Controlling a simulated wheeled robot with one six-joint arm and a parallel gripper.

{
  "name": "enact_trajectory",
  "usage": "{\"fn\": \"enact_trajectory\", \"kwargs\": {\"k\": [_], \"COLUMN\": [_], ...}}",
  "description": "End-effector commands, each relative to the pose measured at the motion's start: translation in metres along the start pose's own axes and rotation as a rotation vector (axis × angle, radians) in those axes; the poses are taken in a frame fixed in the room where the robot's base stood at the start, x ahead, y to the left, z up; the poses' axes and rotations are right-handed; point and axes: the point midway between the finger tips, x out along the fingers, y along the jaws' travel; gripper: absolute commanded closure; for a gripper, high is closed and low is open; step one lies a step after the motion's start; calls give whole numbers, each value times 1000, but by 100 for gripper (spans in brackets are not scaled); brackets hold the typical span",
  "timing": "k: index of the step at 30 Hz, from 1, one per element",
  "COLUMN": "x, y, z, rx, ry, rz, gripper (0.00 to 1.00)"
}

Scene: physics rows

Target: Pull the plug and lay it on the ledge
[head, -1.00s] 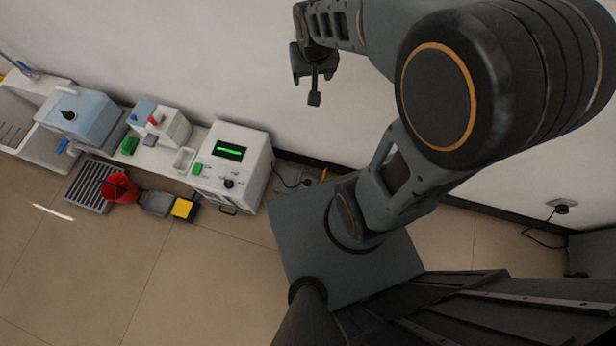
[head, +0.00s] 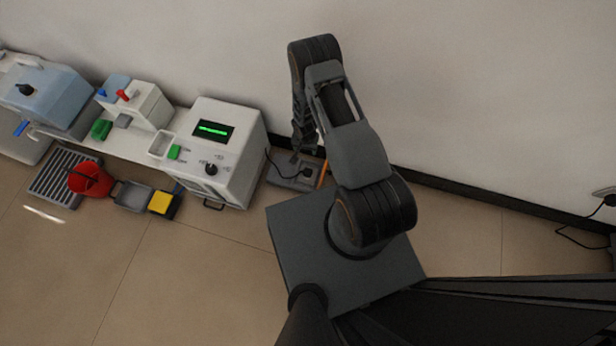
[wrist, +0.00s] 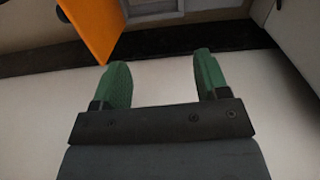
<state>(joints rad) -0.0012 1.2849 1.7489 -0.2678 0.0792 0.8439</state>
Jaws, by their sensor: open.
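A black plug (head: 306,172) on a dark cord sits at a low grey fitting (head: 284,180) by the wall base, just right of the white machine. The cord runs from the machine's side. I cannot tell which surface is the ledge. My gripper (head: 297,154) points down just above and left of the plug in the head view, partly hidden by my arm. In the wrist view my gripper's green fingers (wrist: 163,82) are apart with nothing between them. An orange panel (wrist: 92,24) and a grey framed fitting (wrist: 190,12) show beyond them; the plug is not clearly seen there.
The white machine (head: 226,146) with a green display stands close left of my gripper. An orange upright piece (head: 324,174) is close right of the plug. Another black plug (head: 609,200) with a cord is at the far right.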

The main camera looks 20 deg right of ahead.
Motion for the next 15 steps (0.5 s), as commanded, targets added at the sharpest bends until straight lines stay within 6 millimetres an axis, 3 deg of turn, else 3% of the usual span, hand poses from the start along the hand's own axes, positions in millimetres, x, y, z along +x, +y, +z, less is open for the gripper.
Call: {"fn": "enact_trajectory", "kwargs": {"k": [1, 6, 10, 15], "x": [26, 67, 81, 85], "y": [4, 12, 16, 16], "z": [8, 25, 33, 35], "rx": [11, 38, 50, 53], "ry": [-11, -27, -35, -36], "rz": [3, 1, 2, 0], "gripper": [32, 32, 32, 32]}}
